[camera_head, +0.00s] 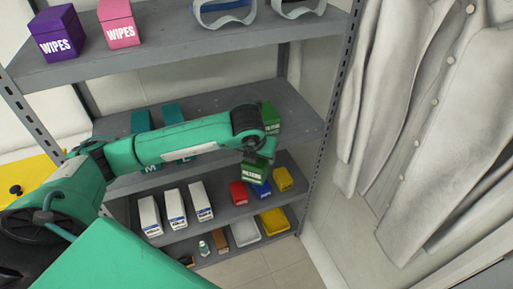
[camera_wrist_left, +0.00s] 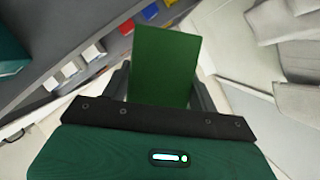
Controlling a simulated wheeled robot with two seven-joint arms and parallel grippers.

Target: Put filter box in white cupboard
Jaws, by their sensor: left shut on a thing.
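A green filter box (camera_head: 254,172) is held by my left gripper (camera_head: 257,160) in front of the shelves in the head view. In the left wrist view the green box (camera_wrist_left: 165,62) sits between the fingers of the left gripper (camera_wrist_left: 160,92), which is shut on it. Another green box (camera_head: 271,118) stands on the shelf behind, partly hidden by my arm. I cannot make out a white cupboard in either view. My right gripper is not in view.
A grey metal rack (camera_head: 190,50) holds purple and pink wipes boxes, goggles, white boxes (camera_head: 175,210), red, blue and yellow boxes, and trays. White coats (camera_head: 410,110) hang at the right. The floor (camera_head: 265,268) shows at the bottom.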

